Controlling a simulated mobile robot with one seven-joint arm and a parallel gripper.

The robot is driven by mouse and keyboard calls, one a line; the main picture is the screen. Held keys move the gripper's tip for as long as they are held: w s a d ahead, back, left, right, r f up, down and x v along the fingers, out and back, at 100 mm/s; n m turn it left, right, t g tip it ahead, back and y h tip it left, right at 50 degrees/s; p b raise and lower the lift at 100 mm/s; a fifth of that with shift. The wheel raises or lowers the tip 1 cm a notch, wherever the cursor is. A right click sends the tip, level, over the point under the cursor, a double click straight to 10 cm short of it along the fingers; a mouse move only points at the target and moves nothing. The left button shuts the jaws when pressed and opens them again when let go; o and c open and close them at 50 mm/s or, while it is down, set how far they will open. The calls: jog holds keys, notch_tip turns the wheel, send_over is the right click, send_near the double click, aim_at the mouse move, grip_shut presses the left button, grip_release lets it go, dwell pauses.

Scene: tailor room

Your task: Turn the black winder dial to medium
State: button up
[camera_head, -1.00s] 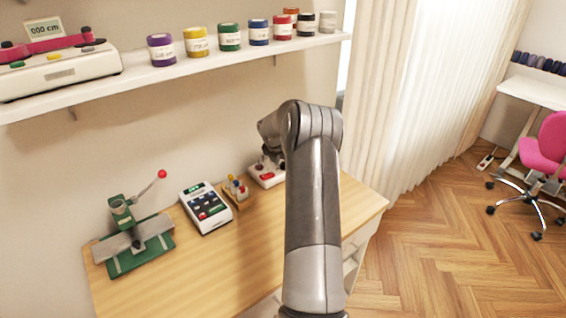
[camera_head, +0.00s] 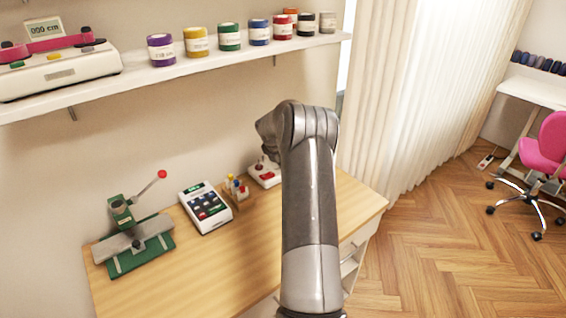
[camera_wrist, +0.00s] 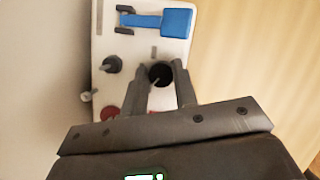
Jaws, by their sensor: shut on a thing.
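The black winder dial (camera_wrist: 160,73) is a round knob on a white winder (camera_wrist: 138,50) in the wrist view. My gripper (camera_wrist: 161,80) has one finger on each side of the dial and is shut on it. The dial's pointer mark and any setting labels cannot be made out. A grey knob (camera_wrist: 112,64) sits to the left of the dial, and a blue part (camera_wrist: 178,22) lies above it. In the head view the white winder (camera_head: 264,174) shows at the back of the table, while my arm hides my gripper and the dial.
A red button (camera_wrist: 110,113) lies near my left finger. On the wooden table (camera_head: 230,265) stand a small holder (camera_head: 238,190), a keypad device (camera_head: 206,207) and a green press (camera_head: 135,240) with a red-tipped lever. A shelf (camera_head: 170,76) with several jars runs above. The table's front is clear.

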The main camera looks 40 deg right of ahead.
jog(key=m+g, duration=0.2)
jog(key=m, duration=0.2)
jog(key=shift+w+m, duration=0.15)
jog(key=shift+m, duration=0.25)
jog(key=m+g, duration=0.1)
jog(key=m, duration=0.2)
jog(key=m+g, duration=0.1)
jog(key=m, duration=0.1)
jog(key=shift+d+m+y, duration=0.1)
jog(key=shift+m+y, duration=0.3)
jog(key=o, duration=1)
jog(key=shift+w+r, duration=0.1)
jog(key=shift+r, duration=0.05)
jog(key=v, duration=1)
jog(key=shift+r, duration=0.25)
jog(key=shift+w, duration=0.1)
